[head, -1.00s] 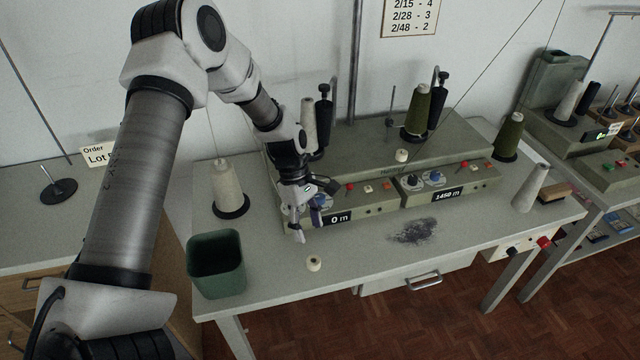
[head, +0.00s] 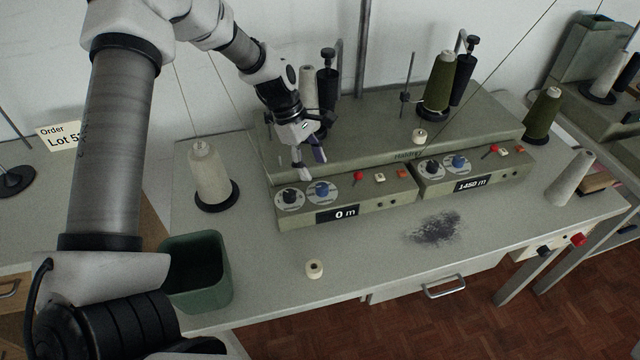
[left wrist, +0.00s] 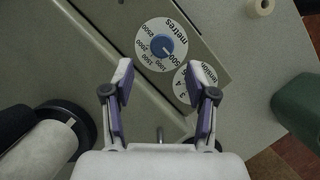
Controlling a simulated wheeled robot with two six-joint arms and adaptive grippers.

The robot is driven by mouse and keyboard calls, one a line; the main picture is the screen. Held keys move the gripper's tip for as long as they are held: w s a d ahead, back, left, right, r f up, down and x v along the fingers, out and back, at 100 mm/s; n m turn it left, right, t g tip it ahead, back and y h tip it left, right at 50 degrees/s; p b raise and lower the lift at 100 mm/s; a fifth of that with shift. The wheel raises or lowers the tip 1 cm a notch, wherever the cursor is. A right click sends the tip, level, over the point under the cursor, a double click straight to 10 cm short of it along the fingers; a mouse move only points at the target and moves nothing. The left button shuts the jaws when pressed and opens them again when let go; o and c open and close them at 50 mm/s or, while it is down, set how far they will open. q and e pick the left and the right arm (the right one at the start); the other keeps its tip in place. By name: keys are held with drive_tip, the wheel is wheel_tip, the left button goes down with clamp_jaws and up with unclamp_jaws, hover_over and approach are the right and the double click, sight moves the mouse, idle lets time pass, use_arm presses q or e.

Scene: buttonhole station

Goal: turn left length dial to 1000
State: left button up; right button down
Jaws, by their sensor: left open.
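The left length dial (head: 322,190) has a white face and a blue knob. It sits on the left control box (head: 360,192), whose display (head: 338,214) reads 0 m. In the left wrist view the dial (left wrist: 152,30), marked "metres", shows beyond my fingertips; its exact setting is hard to read. The tension dial (head: 290,198) with a dark knob is beside it, partly hidden by a finger in the left wrist view (left wrist: 183,84). My left gripper (head: 308,166) is open and empty, above and apart from the dials. My right gripper is not in view.
The right control box (head: 475,170) reads 1450 m. A cone of pale thread (head: 210,175) and a green bin (head: 197,272) stand at the left. A small pale spool (head: 314,268) and a dark lint patch (head: 434,229) lie on the table front. Thread cones stand behind.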

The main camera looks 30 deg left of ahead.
sight(322, 186)
use_arm(q)
drive_tip(key=x, duration=0.5)
drive_tip(key=shift+s+d+f, duration=0.15)
drive_tip(key=shift+s+d, duration=0.05)
drive_tip(key=shift+d, duration=0.1)
drive_tip(key=shift+w+f, duration=0.1)
drive_tip(key=shift+f, duration=0.15)
clamp_jaws()
drive_tip(key=shift+r+m, duration=0.1)
drive_tip(key=shift+m, duration=0.3)
drive_tip(key=m+g+p, duration=0.1)
drive_tip(key=m, duration=0.2)
drive_tip(key=shift+g, duration=0.3)
drive_tip(key=m, duration=0.2)
drive_tip(key=m+g+y, duration=0.1)
drive_tip(key=m, duration=0.2)
drive_tip(key=shift+w+g, duration=0.1)
drive_tip(key=shift+g, duration=0.2)
